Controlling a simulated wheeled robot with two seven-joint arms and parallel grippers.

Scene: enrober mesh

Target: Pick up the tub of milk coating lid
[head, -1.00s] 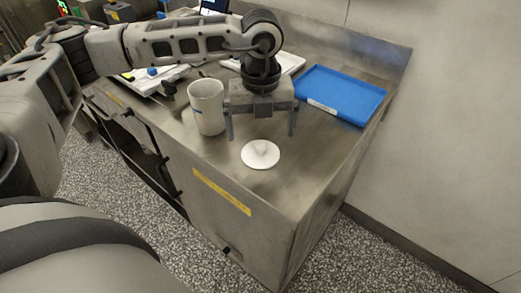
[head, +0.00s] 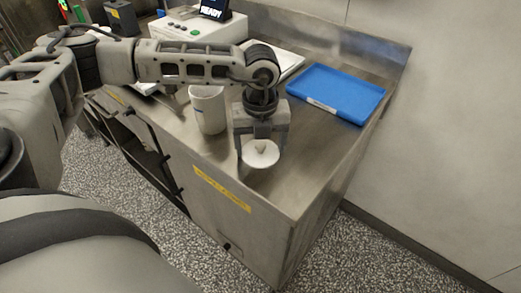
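The white round lid (head: 261,155) with a small raised knob lies flat on the steel worktop near its front edge. My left gripper (head: 261,151) is low over the lid, pointing down. Its two fingers are spread, one at each side of the lid; whether they touch it I cannot tell. A white tub (head: 208,112) stands upright just left of the gripper; its inside is not clearly visible. My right gripper is not in view.
A blue tray (head: 335,93) lies on the worktop (head: 312,150) at the right. A white machine (head: 195,36) with buttons and a display reading READY stands at the back. A wall bounds the right side. The worktop's front right is clear.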

